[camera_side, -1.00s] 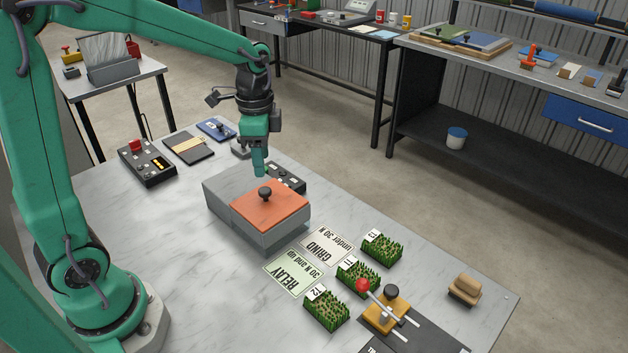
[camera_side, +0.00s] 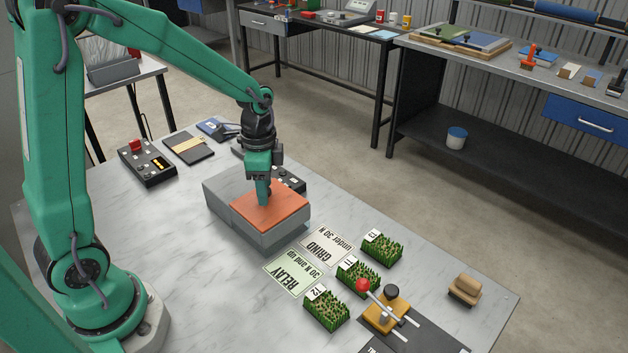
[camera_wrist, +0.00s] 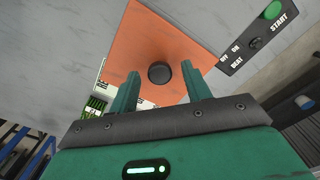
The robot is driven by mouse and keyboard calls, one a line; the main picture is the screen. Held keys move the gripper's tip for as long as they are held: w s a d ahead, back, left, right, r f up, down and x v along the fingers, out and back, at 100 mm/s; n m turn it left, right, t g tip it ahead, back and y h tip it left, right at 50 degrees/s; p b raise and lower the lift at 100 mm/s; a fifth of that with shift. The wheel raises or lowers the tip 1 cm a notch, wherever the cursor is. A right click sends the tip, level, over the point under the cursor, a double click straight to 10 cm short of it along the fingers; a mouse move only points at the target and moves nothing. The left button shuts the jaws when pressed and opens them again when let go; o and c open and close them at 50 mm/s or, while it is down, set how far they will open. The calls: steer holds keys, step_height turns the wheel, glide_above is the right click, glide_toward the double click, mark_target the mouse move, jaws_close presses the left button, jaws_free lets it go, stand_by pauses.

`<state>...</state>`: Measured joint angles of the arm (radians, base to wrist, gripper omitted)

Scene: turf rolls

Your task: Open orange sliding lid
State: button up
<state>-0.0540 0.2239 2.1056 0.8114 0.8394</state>
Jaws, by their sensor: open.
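The orange sliding lid (camera_side: 277,211) lies on top of the grey box (camera_side: 216,203), covering its right part in the side view. The lid also fills the middle of the wrist view (camera_wrist: 140,45). Its black knob (camera_wrist: 159,73) shows between my fingertips in the wrist view; in the side view it is hidden behind my fingers. My gripper (camera_side: 263,199) is low over the lid, pointing down. In the wrist view my gripper (camera_wrist: 161,82) is open, with a finger on each side of the knob and a gap to both.
A black control panel (camera_side: 290,179) with a START button stands just behind the box. A red-knobbed lever device (camera_side: 385,308) stands at front right. Bare table lies left of the box.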

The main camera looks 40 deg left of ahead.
jaws_close()
steer(key=a, duration=1.1)
steer(key=shift+a, duration=0.35)
jaws_free()
steer(key=shift+r, duration=0.2)
step_height(320, 180, up, 8)
steer(key=shift+f, duration=0.25)
